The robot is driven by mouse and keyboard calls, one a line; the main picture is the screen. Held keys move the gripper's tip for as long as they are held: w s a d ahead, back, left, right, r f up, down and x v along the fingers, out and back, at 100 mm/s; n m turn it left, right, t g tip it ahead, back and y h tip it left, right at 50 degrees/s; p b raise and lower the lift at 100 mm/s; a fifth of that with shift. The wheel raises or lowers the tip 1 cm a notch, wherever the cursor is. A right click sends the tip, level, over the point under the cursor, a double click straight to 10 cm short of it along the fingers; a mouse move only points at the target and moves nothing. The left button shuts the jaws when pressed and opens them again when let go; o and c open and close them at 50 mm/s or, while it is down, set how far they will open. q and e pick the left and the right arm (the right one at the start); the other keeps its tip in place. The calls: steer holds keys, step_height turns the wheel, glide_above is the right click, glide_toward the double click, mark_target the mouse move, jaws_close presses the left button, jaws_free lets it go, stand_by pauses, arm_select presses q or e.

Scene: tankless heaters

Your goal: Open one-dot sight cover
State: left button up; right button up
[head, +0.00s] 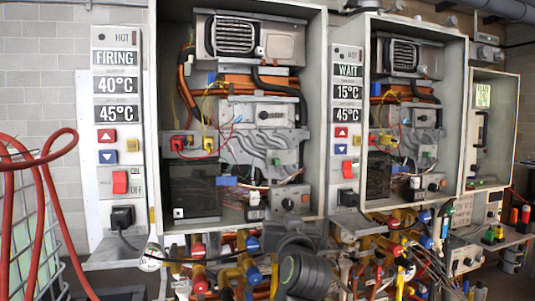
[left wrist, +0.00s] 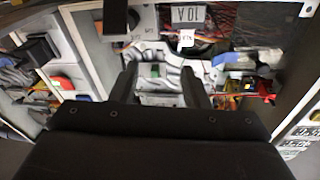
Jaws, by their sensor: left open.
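My left gripper (head: 292,240) shows dark at the bottom of the head view, below the left heater. In the left wrist view its two dark fingers (left wrist: 160,85) stand apart and empty. Between and beyond the fingers is a small pale plate with a green patch (left wrist: 154,71) on the silver manifold. That area of the left heater also shows in the head view, on the manifold (head: 258,157). No dot mark can be read, so I cannot tell which part is the one-dot sight cover. No contact by the fingers shows. My right gripper is not in view.
The left heater's cabinet (head: 155,130) is open, with a control panel (head: 117,130) on its left. A similar open heater (head: 415,60) stands to its right. Pipes and yellow valves (head: 245,265) crowd the space below. Red hoses (head: 45,190) loop at far left.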

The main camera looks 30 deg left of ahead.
arm_select(q)
step_height(320, 180, up, 16)
steer(key=s+d+n+y, duration=0.2)
steer(key=n+y, duration=0.1)
steer(key=y, duration=0.1)
steer(key=p, duration=0.7)
glide_toward(264, 116)
steer(key=x, duration=0.7)
steer(key=shift+w+a+r, duration=0.15)
steer(key=shift+r, duration=0.15)
steer(key=shift+p+x, duration=0.45)
steer(key=shift+x, duration=0.3)
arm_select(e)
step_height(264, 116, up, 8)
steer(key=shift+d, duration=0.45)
arm_select(q)
steer(key=shift+f, duration=0.15)
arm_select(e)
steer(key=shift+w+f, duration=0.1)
arm_select(q)
jaws_close()
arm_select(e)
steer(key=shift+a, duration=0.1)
